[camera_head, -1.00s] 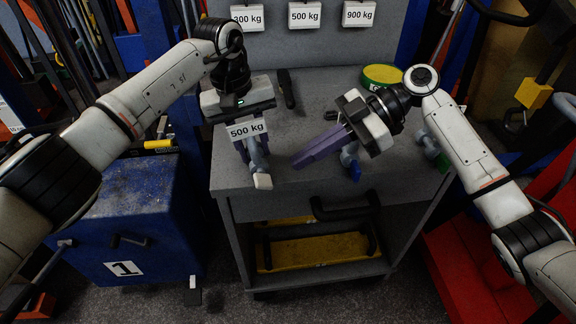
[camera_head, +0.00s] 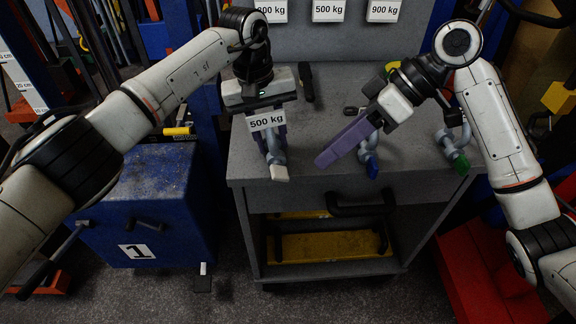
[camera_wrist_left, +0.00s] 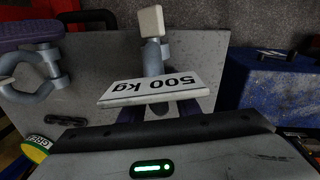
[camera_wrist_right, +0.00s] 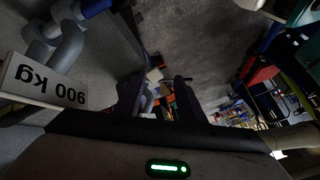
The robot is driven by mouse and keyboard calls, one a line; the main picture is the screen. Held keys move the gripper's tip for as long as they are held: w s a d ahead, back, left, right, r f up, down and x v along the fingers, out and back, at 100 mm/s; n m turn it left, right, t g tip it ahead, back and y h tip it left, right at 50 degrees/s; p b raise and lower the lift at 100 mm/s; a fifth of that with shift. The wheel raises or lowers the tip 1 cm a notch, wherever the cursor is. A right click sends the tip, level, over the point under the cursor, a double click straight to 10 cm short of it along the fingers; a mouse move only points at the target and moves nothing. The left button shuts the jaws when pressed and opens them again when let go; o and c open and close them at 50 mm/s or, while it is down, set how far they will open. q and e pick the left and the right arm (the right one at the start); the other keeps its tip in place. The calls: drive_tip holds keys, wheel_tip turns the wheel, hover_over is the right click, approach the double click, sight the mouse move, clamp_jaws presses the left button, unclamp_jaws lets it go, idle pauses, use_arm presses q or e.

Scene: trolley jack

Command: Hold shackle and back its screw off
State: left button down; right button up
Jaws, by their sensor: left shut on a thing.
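A grey shackle (camera_head: 275,150) with a white screw end (camera_head: 279,173) stands at the left of the trolley's grey top. A "500 kg" tag (camera_head: 267,120) hides its upper part. My left gripper (camera_head: 266,112) is shut on this shackle; the left wrist view shows the shackle (camera_wrist_left: 154,58) beyond the tag, with its white screw end (camera_wrist_left: 151,20). My right gripper (camera_head: 325,160) has purple fingers slanting down left, to the right of the held shackle and apart from it. In the right wrist view its fingers (camera_wrist_right: 157,95) are parted, with no held thing visible between them.
A blue-ended shackle (camera_head: 369,158) stands close right of my right fingers, and a green-ended one (camera_head: 455,150) farther right. A drawer handle (camera_head: 360,205) juts from the trolley front. A blue box (camera_head: 140,200) stands left. Weight labels (camera_head: 328,11) hang behind.

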sight(281, 173)
drive_tip(key=s+a+r+m+t+h, duration=0.2)
drive_tip(key=s+a+r+m+t, duration=0.15)
drive_tip(key=m, duration=0.75)
drive_tip(key=shift+t, duration=0.35)
drive_tip(key=x, duration=1.2)
drive_tip(key=shift+w+d, duration=0.35)
drive_tip(key=shift+w, duration=0.05)
drive_tip(key=shift+c, duration=0.2)
drive_tip(key=c, duration=0.7)
